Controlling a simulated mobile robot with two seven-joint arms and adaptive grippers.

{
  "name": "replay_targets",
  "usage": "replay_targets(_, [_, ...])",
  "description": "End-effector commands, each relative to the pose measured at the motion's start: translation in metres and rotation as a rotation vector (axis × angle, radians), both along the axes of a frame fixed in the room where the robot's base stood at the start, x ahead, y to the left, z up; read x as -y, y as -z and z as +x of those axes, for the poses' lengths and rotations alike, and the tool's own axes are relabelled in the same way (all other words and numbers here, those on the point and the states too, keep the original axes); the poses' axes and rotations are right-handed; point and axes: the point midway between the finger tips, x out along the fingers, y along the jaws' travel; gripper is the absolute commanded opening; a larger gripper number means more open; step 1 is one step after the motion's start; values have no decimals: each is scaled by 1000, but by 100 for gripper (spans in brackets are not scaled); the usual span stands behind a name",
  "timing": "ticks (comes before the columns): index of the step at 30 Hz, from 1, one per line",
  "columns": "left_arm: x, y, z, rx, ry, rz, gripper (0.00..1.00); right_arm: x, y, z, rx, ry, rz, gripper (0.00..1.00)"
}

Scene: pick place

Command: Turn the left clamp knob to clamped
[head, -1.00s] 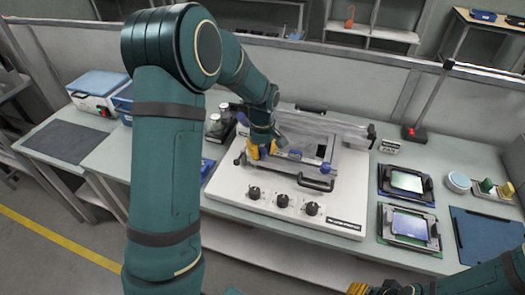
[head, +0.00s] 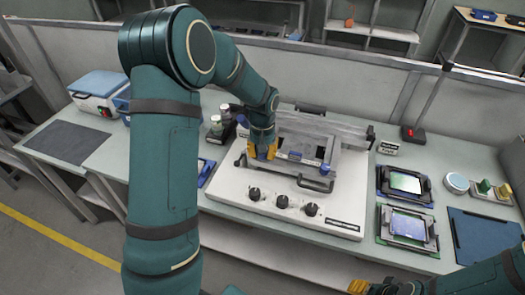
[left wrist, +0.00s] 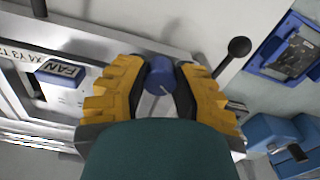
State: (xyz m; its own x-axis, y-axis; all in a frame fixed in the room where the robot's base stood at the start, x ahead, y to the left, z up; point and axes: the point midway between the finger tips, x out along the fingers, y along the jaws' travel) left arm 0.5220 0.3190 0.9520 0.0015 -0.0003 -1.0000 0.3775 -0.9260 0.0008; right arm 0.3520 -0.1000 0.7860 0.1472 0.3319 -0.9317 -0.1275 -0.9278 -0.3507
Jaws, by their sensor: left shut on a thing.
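The left clamp knob (left wrist: 158,76) is blue with a pale line on its face. In the left wrist view it sits between the two yellow fingers of my left gripper (left wrist: 160,90), which are shut on it. In the head view my left gripper (head: 264,152) is at the left of the fixture (head: 300,150), and its fingers hide most of that knob. The other blue clamp knob (head: 325,169) stands free on the right of the fixture. My right gripper (head: 370,289) is cut off by the bottom edge, and its jaw opening is not clear.
The fixture's white base (head: 230,190) carries several black dials and a front handle (head: 315,185). Two boards in dark frames (head: 405,181) lie to the right. A blue mat (head: 485,235) is at far right. Bottles in a black holder (head: 217,125) stand left of the fixture.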

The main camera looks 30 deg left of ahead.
Motion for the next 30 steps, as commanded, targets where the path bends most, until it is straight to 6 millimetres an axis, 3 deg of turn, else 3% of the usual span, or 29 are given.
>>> replay_targets(18, [0,2,-3,-10,582,-4,0,1,-11,4,8,6,-2,47])
replay_targets(30, [0,3,-3,-10,856,-6,0,1,-17,6,13,10,-3,47])
